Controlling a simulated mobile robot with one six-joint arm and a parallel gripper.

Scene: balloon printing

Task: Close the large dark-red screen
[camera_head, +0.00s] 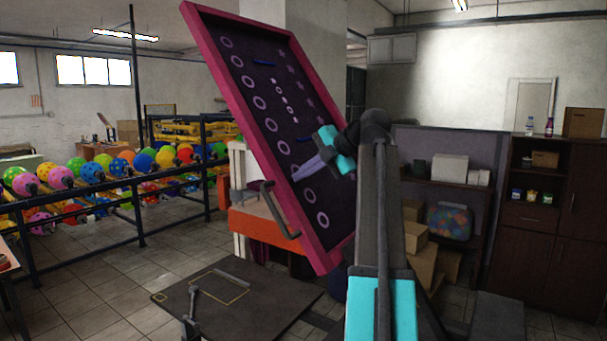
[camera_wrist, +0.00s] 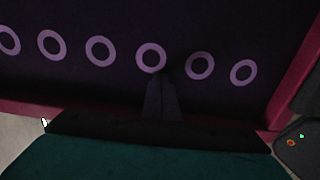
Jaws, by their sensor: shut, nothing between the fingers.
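The large screen has a dark-red frame (camera_head: 222,80) around a dark purple panel with rows of pale rings. It stands raised and steeply tilted in the head view. A grey bar handle (camera_head: 278,212) is at its lower left side. My gripper (camera_head: 298,176) is shut and empty, in front of the panel's ringed face. In the wrist view, the shut fingers (camera_wrist: 161,82) point at the panel (camera_wrist: 120,80) just below a row of rings; I cannot tell whether they touch it. The frame's edge (camera_wrist: 290,85) shows at the right there.
A dark flat plate (camera_head: 262,318) with yellow outlines lies below the screen. An orange beam (camera_head: 262,232) is behind the screen's lower part. Racks of colourful balloons (camera_head: 120,168) stand at left. Shelves with boxes (camera_head: 450,168) and a brown cabinet (camera_head: 575,215) stand at right.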

